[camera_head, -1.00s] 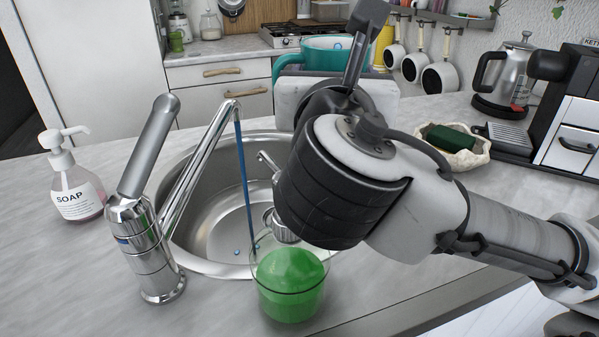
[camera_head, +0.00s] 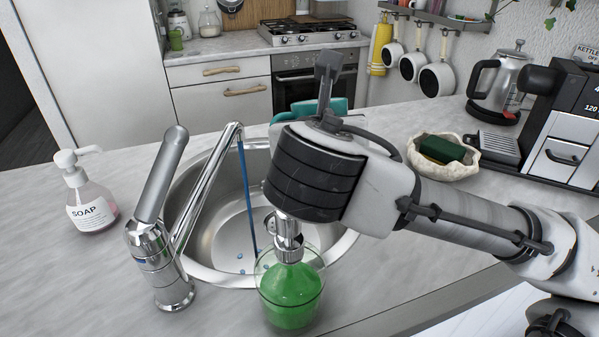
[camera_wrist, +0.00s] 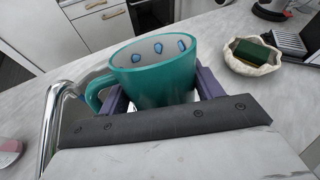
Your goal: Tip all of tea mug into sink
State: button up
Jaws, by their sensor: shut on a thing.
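The teal mug (camera_wrist: 155,82) is held between the purple fingers of my gripper (camera_wrist: 163,90), with its handle to the left in the wrist view. Its mouth is open to view, with several blue drops or spots on the pale inside; its bottom is hidden. In the head view part of the mug (camera_head: 322,106) shows behind my wrist, at the far right side of the sink (camera_head: 184,222). The fingers are hidden there. Several small blue drops lie in the steel sink bowl.
The chrome faucet (camera_head: 160,262) stands left of the sink, with a thin blue stream under its spout. A soap bottle (camera_head: 90,204) is left; a sponge bowl (camera_head: 443,160) and kettle (camera_head: 500,82) are right.

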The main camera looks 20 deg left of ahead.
jog(key=shift+w+a+f+g+h+p, duration=0.3)
jog(key=shift+w+f+g+p, duration=0.25)
jog(key=shift+f+p, duration=0.35)
jog(key=shift+w+a+f+n+g+b, duration=0.15)
jog(key=shift+f+n+g+b, duration=0.1)
jog(key=shift+f, duration=0.35)
jog(key=shift+w+a+f+n+g+b, duration=0.1)
jog(key=shift+f+n+g, duration=0.1)
jog(key=shift+f, duration=0.35)
jog(key=shift+w+a+f+g+h, duration=0.1)
jog(key=shift+w+f+g+h, duration=0.1)
jog(key=shift+f, duration=0.2)
jog(key=shift+w+a+f+g+h, duration=0.1)
jog(key=shift+f+g, duration=0.1)
jog(key=shift+f, duration=0.2)
jog(key=shift+f, duration=0.15)
jog(key=shift+f+g+p, duration=0.25)
jog(key=shift+g+p, duration=0.05)
jog(key=shift+w+a+f+n+g+h+p, duration=0.1)
jog(key=shift+f+n+g+h+p, duration=0.2)
jog(key=shift+f+g, duration=0.4)
jog(key=shift+w+f+n+g+h+p, duration=0.15)
jog(key=shift+f+g+h, duration=0.25)
jog(key=shift+f, duration=0.5)
jog(key=shift+f+g+h+p, duration=0.35)
jog(key=shift+g+p, duration=0.35)
jog(key=shift+p, duration=0.8)
